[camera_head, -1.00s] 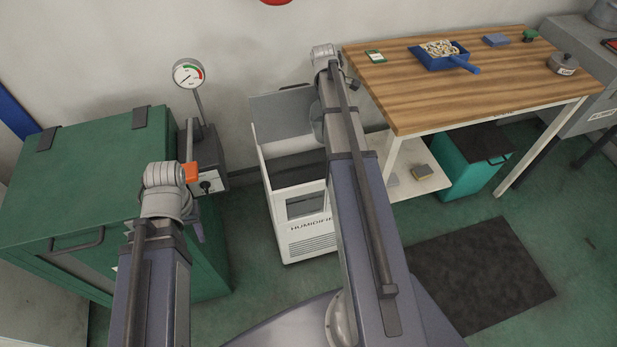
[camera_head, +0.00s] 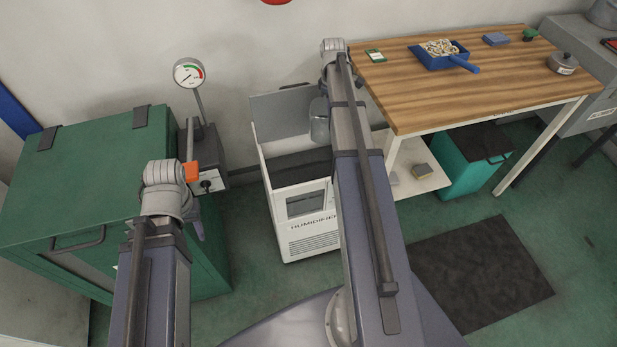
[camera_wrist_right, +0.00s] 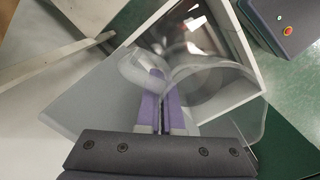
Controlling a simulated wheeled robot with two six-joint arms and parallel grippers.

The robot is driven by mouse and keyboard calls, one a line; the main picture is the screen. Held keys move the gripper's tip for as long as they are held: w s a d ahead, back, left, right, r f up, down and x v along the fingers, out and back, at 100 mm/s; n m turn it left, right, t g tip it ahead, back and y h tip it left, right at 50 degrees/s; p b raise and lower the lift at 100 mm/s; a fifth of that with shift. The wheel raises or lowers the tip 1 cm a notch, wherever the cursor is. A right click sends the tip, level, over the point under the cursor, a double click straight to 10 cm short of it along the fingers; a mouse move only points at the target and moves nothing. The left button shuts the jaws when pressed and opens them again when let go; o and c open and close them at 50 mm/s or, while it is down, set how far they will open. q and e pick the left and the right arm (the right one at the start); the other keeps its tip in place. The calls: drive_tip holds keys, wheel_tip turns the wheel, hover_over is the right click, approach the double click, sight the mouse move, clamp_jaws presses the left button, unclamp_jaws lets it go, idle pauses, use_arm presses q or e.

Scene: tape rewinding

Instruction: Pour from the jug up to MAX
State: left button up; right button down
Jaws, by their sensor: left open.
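The clear jug (camera_head: 319,124) hangs beside my right forearm, above the humidifier, partly hidden by the arm in the head view. In the right wrist view the see-through jug (camera_wrist_right: 208,88) is over the humidifier's opening, with its handle at my right gripper (camera_wrist_right: 160,78), whose purple fingers are closed on it. The white humidifier (camera_head: 305,237) stands on the floor with its grey lid (camera_head: 280,112) raised at the back and a dark interior. I cannot make out a MAX mark or the water level. My left gripper (camera_head: 197,228) is open and empty, beside the green cabinet.
The green cabinet (camera_head: 85,190) and a gauge (camera_head: 189,73) on a grey unit are left of the humidifier. A wooden table (camera_head: 480,85) to the right bears a blue dustpan (camera_head: 440,58) and small items. A dark mat (camera_head: 480,270) lies on the floor.

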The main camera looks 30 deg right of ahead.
drive_tip(key=shift+r+p, duration=1.7)
drive_tip(key=shift+r, duration=0.4)
